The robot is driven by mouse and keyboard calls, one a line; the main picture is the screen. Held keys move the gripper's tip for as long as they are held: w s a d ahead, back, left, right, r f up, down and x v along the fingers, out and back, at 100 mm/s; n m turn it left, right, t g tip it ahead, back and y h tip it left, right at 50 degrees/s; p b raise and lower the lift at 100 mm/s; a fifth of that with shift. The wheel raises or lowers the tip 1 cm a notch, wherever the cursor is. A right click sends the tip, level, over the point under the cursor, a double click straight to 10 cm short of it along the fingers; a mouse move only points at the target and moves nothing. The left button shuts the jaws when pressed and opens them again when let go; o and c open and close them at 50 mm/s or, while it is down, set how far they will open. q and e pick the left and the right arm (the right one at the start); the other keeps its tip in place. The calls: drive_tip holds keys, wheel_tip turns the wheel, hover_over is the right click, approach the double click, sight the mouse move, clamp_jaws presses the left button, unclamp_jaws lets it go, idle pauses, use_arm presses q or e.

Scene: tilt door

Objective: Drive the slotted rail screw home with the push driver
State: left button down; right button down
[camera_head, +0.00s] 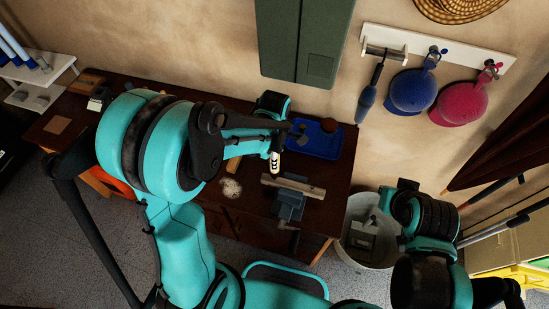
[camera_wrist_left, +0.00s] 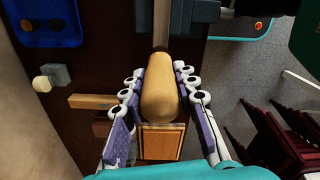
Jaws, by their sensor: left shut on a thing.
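My left gripper (camera_head: 277,163) hangs over the workbench, beside the vise. In the left wrist view my left gripper (camera_wrist_left: 165,95) is shut on the push driver's rounded wooden handle (camera_wrist_left: 168,92), one padded finger on each side. A narrow pale bar or shaft shows beyond the handle; where the driver's tip sits is hidden. In the head view the driver is not clearly visible. A pale rail (camera_head: 310,189) lies across the grey vise (camera_head: 291,205). The slotted screw cannot be made out. My right arm shows at the right, but its fingers do not.
A blue tray (camera_head: 322,140) lies on the dark bench (camera_head: 338,180) behind the vise. A pale fluffy wad (camera_head: 230,188) lies to the left. A white bin (camera_head: 361,252) stands right of the bench. Caps (camera_head: 412,92) hang on the wall.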

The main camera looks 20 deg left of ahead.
use_arm(q)
drive_tip(key=shift+f+b, duration=0.55)
drive_tip(key=shift+b, duration=0.4)
idle(2.2)
drive_tip(key=shift+r, duration=0.1)
drive_tip(key=shift+r+p, duration=2.65)
drive_tip(key=shift+r, duration=0.85)
